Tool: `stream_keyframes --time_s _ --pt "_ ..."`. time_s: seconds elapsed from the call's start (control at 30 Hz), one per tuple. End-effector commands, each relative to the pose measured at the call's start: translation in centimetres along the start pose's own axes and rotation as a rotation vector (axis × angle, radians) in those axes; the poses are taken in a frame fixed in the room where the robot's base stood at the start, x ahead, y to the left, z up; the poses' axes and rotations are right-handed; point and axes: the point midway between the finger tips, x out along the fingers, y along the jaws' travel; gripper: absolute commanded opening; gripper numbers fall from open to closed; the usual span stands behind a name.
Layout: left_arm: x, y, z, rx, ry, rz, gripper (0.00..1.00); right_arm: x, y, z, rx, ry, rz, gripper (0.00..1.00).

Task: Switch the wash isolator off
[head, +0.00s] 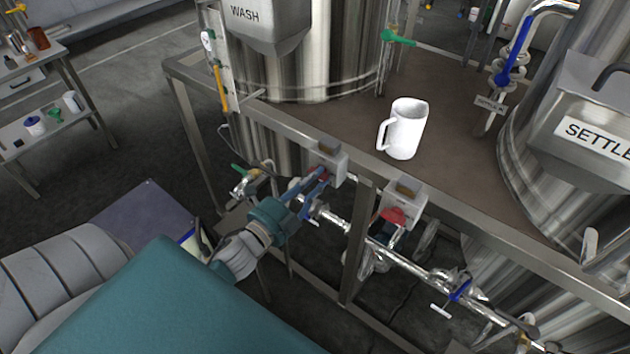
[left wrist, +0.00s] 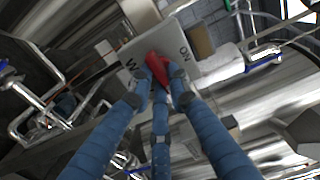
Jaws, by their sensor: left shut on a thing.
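The wash isolator (head: 333,157) is a small grey box on the front rail of the frame, below the WASH tank (head: 300,55). My left gripper (head: 320,178) is at its front, with its blue fingers shut on the red handle. In the left wrist view the red handle (left wrist: 157,68) sits between the closed fingertips (left wrist: 160,75), in front of the isolator's pale plate (left wrist: 188,66). The word ON shows on the plate, and other lettering is partly covered by the fingers. The fingers hide part of the handle. My right gripper is not in view.
A second isolator box (head: 410,194) with a red handle (head: 393,217) is close by to the right. A white jug (head: 405,129) stands on the brown deck (head: 458,135). Pipes with a blue-handled valve (head: 460,290) run below the rail. A frame leg (head: 357,245) stands between the two isolators.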

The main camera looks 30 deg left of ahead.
Motion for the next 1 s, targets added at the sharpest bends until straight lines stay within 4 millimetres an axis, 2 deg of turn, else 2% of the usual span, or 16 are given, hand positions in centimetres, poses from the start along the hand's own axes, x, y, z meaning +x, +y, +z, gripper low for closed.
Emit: stream_keyframes --time_s 0.63,0.67,0.73,1.0 --pt "-0.03 0.09 -0.03 0.051 0.001 0.001 0.0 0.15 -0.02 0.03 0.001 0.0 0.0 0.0" --pt "-0.03 0.1 -0.03 0.051 0.001 0.001 0.21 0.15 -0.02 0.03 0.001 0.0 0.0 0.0" --pt "-0.03 0.09 -0.02 0.051 0.001 0.001 0.35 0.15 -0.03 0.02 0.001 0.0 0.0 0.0" --pt "-0.03 0.07 0.01 0.049 0.0 0.001 0.36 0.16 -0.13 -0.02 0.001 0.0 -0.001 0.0"
